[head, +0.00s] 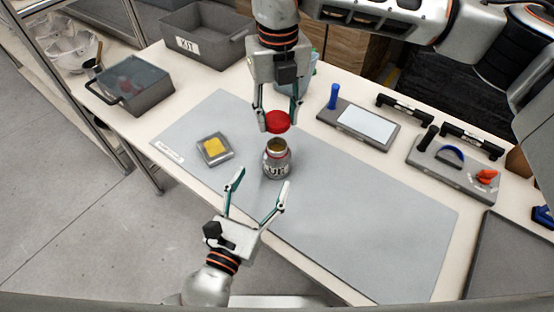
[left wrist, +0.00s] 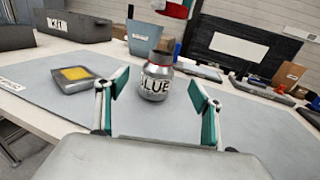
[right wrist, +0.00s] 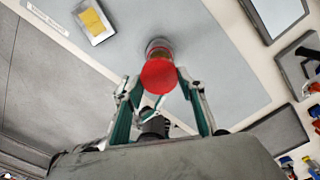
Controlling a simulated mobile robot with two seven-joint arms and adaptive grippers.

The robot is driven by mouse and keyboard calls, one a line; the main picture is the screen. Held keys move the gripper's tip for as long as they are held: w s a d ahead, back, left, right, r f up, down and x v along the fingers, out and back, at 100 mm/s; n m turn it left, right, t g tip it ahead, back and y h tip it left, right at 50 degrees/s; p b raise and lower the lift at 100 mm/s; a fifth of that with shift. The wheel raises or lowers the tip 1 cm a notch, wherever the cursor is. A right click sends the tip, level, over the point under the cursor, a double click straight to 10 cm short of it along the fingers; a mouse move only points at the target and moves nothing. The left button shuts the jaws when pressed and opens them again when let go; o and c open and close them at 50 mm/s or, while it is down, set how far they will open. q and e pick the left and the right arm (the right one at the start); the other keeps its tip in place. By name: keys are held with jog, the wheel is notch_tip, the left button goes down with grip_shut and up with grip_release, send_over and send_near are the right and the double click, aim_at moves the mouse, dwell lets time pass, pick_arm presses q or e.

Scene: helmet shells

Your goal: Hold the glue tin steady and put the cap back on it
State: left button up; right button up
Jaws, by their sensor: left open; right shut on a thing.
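The glue tin (head: 277,164) is a silver can marked "GLUE", standing upright and uncapped on the grey mat. It also shows in the left wrist view (left wrist: 155,80), between and beyond the fingers. My right gripper (head: 278,112) is shut on the red cap (head: 278,122) and holds it above the tin's mouth, apart from it. In the right wrist view the cap (right wrist: 159,76) hides most of the tin. My left gripper (head: 257,198) is open and empty on the near side of the tin, its fingers pointing towards it and not touching it.
A small tray with a yellow pad (head: 214,149) lies left of the tin on the grey mat (head: 370,220). A KIT bin (head: 205,45) and a lidded grey box (head: 130,88) stand at the back left. Tool trays (head: 455,170) line the right. The mat's right half is clear.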

aim_at(273, 158)
pick_arm(q)
jog(key=x, duration=1.1)
jog(key=c, duration=1.7)
pick_arm(e)
jog(key=shift+f, duration=2.5)
